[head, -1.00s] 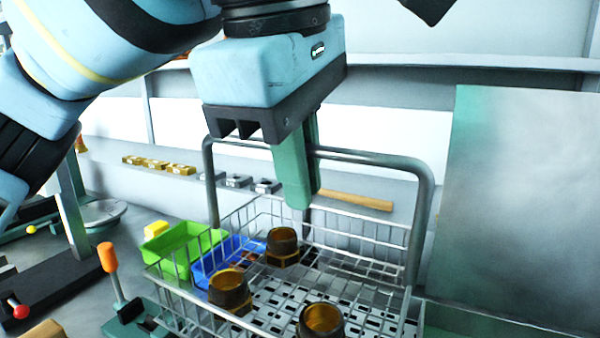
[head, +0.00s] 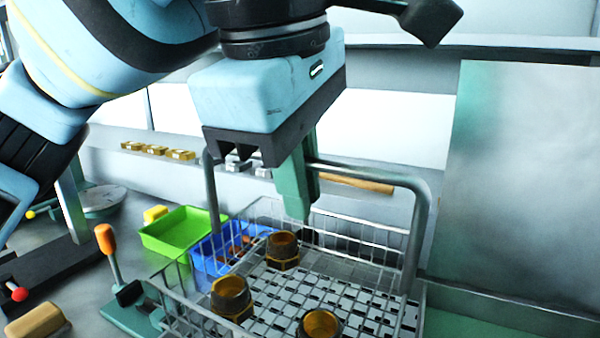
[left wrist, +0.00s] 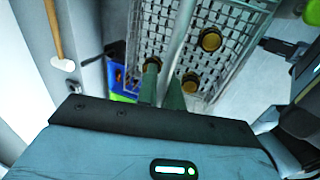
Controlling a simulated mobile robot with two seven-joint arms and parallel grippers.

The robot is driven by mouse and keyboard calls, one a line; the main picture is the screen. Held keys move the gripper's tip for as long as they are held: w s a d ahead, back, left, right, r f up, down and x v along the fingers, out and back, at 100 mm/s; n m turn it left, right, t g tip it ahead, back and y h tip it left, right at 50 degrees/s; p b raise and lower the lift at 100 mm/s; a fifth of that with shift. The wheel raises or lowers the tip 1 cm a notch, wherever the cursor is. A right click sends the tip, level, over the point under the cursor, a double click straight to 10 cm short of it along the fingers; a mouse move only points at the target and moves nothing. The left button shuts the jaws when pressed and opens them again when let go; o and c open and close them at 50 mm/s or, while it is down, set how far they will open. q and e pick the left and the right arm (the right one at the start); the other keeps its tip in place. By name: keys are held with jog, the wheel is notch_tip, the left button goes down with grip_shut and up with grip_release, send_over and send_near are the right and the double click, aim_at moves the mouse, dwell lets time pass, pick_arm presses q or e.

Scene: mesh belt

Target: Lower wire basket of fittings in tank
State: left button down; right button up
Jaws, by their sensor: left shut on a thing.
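The wire basket (head: 185,312) has a grey loop handle (head: 405,183) and a perforated floor. Three brown, hollow fittings stand in it, one at the back (head: 283,250), one at the left (head: 231,294) and one at the front (head: 320,324). My left gripper (head: 300,195) is shut on the handle's top bar, with its green fingers pointing down. In the left wrist view, the handle (left wrist: 180,38) runs between the fingers and the basket's mesh (left wrist: 160,25) lies beyond. The basket's underside is hidden. I cannot make out a tank for certain. My right gripper is not in view.
A green bin (head: 178,232) and a blue bin (head: 212,262) stand left of and behind the basket. An orange-handled clamp (head: 106,240) stands at the left. A large grey panel (head: 525,180) rises at the right. A wooden handle (head: 358,184) lies behind.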

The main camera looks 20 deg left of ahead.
aim_at(405, 285)
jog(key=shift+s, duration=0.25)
